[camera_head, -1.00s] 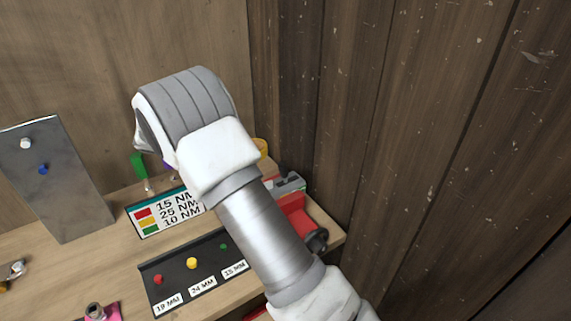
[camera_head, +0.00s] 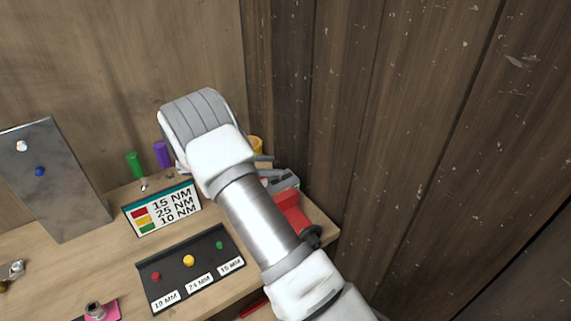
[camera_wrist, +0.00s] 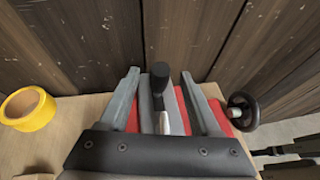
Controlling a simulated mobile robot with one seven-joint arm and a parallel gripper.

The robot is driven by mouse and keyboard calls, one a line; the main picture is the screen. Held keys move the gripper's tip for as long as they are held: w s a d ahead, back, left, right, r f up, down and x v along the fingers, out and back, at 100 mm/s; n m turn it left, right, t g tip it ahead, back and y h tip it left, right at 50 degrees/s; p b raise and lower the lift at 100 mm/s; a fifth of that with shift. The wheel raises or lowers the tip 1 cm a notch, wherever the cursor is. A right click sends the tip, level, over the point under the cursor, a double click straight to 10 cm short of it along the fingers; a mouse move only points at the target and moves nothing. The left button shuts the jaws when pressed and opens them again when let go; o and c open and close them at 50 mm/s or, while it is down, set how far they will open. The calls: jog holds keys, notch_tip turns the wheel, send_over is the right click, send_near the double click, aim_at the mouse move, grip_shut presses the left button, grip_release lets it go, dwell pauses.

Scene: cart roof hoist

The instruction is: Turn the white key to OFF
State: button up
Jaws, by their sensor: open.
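In the wrist view my gripper (camera_wrist: 160,74) is open, its two grey fingers spread over a red device. Between the fingers stands a black-topped lever (camera_wrist: 158,76) with a small whitish piece (camera_wrist: 164,122) below it, near the gripper's edge. I cannot tell whether this piece is the white key. No OFF marking is readable. In the head view my arm's wrist hides the gripper. A white round knob (camera_head: 22,146) sits on an upright metal plate at the left, with a blue knob (camera_head: 40,171) below it.
The red device (camera_head: 292,213) stands at the bench's right end, with a black handwheel (camera_wrist: 242,111). A yellow roll (camera_wrist: 27,108) lies left of the fingers. A torque sign (camera_head: 163,208) and a black socket board (camera_head: 190,268) are left of my arm. Wooden walls stand close behind and right.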

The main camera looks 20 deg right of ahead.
jog(key=x, duration=0.5)
jog(key=shift+d+f+p, duration=0.15)
jog(key=shift+d+p, duration=0.15)
grip_shut()
dwell(1.1)
